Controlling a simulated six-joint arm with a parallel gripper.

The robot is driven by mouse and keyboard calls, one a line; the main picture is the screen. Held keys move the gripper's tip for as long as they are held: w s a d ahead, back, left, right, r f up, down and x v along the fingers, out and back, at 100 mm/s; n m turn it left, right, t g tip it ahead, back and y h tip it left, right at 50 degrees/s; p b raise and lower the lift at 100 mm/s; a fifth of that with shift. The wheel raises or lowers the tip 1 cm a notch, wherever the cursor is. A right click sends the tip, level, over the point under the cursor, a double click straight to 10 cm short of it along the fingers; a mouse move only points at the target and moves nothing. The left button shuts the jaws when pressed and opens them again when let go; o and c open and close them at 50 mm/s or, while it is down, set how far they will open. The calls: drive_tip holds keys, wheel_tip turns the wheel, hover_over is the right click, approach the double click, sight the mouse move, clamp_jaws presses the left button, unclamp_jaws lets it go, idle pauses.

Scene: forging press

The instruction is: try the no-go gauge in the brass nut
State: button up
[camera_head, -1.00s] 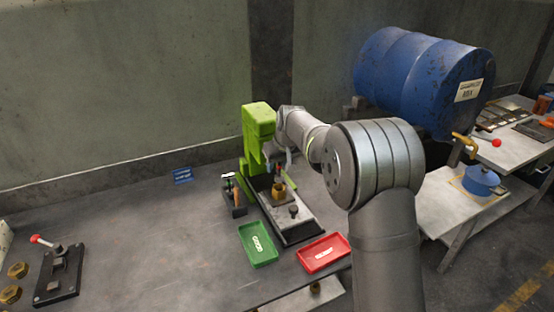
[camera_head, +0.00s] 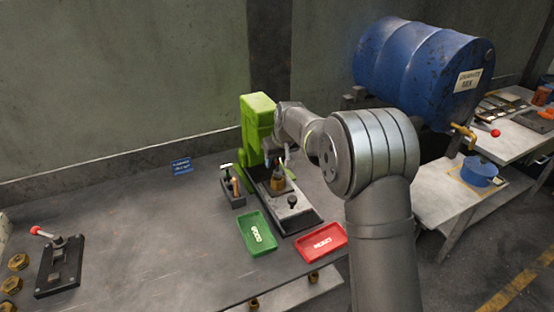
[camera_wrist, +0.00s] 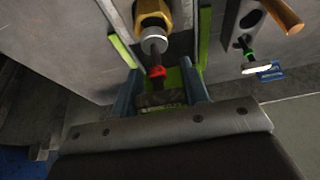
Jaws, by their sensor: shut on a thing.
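My gripper (camera_wrist: 162,85) is shut on the no-go gauge, which has a red collar (camera_wrist: 157,72) and a grey metal end toward the nut. The brass nut (camera_wrist: 152,8) is at the top of the wrist view, in line with the gauge. In the head view the nut (camera_head: 278,184) sits on the press fixture, just below my gripper (camera_head: 277,157). The bright round metal piece between collar and nut partly covers the nut. I cannot tell whether the gauge's tip is in the bore.
The green press (camera_head: 257,125) stands behind the nut. A tool rack (camera_head: 232,195) is left of it. The green tray (camera_head: 257,233) and red tray (camera_head: 320,242) lie in front. A toggle clamp (camera_head: 60,265) and loose nuts (camera_head: 18,262) are far left.

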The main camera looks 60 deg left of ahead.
drive_tip(key=shift+f, duration=1.55)
idle(0.4)
drive_tip(key=shift+r, duration=0.3)
idle(0.7)
drive_tip(key=shift+r, duration=1.4)
drive_tip(key=shift+r, duration=0.1)
drive_tip(key=shift+r, duration=1.9)
